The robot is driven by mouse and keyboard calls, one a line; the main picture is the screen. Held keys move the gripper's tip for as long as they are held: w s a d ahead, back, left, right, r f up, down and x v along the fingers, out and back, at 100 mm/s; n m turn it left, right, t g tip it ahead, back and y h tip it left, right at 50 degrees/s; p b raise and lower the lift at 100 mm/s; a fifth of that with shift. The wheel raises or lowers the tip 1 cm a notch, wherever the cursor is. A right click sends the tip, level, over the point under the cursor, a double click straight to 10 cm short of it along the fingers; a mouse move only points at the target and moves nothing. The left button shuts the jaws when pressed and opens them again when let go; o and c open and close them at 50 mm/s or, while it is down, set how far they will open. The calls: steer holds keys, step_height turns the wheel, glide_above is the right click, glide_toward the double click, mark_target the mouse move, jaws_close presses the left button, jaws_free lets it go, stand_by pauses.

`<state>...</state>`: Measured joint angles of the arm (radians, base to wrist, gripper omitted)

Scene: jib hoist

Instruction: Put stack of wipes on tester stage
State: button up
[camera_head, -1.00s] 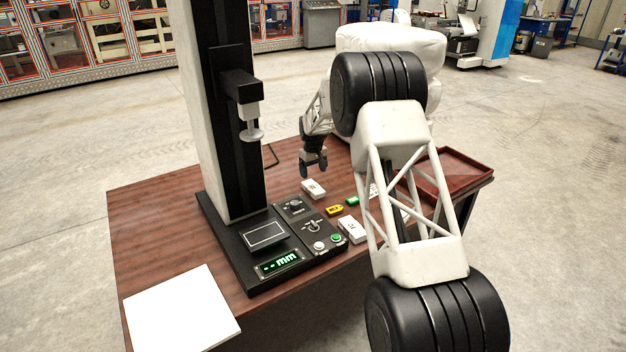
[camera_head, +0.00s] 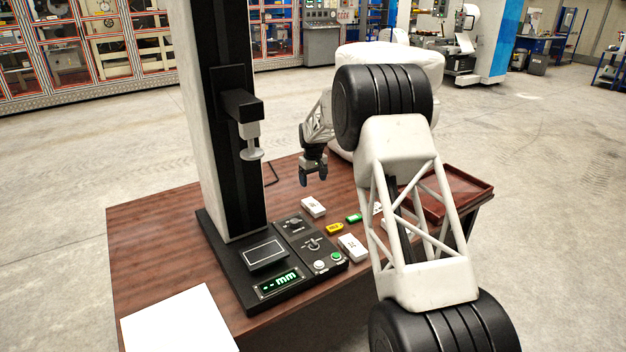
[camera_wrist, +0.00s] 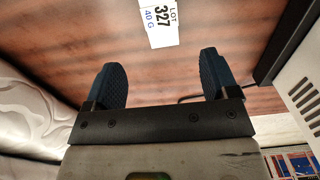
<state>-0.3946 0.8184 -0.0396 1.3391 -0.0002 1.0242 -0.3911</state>
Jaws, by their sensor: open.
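The tester has a small dark stage (camera_head: 264,254) with a white outline, low in front of its column; nothing lies on it. A white labelled block (camera_head: 314,207), which looks like a stack of wipes, lies on the table beside the tester base. A white piece with the label "LOT 327 40 G" (camera_wrist: 158,20) shows in the wrist view, cut off by the top edge; it appears to be the same block. My gripper (camera_head: 313,180) is above the table just behind that block. Its two dark fingers (camera_wrist: 163,80) are apart with only table between them.
The tester's press head (camera_head: 252,150) hangs above the stage. Another white labelled block (camera_head: 351,247), a yellow piece (camera_head: 334,229) and a green piece (camera_head: 354,217) lie right of the base. A red tray (camera_head: 455,190) is at the right. A white sheet (camera_head: 180,325) lies front left.

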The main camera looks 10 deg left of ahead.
stand_by(0.3)
steer(key=s+d+r+m, duration=0.2)
steer(key=s+d+r, duration=0.8)
steer(key=d+r, duration=0.5)
steer(key=s+d+r+m+t, duration=0.1)
steer(key=s+d+r, duration=0.5)
steer(key=s, duration=0.4)
steer(key=s+d+r+m, duration=0.2)
steer(key=s+d+r, duration=0.5)
steer(key=s, duration=0.2)
steer(key=s+d+r+m+t, duration=0.1)
steer(key=s+d, duration=0.3)
steer(key=s, duration=0.6)
steer(key=s+d+r+m, duration=0.1)
steer(key=s+d, duration=0.4)
steer(key=s, duration=0.6)
steer(key=s+d+f+m, duration=0.1)
steer(key=s+d+f, duration=0.1)
steer(key=s, duration=0.8)
steer(key=s+d+f+m, duration=0.1)
steer(key=s+f, duration=0.3)
steer(key=s, duration=0.6)
steer(key=shift+d+t, duration=0.3)
steer(key=shift+d, duration=0.6)
steer(key=shift+o, duration=0.5)
steer(key=shift+f, duration=0.1)
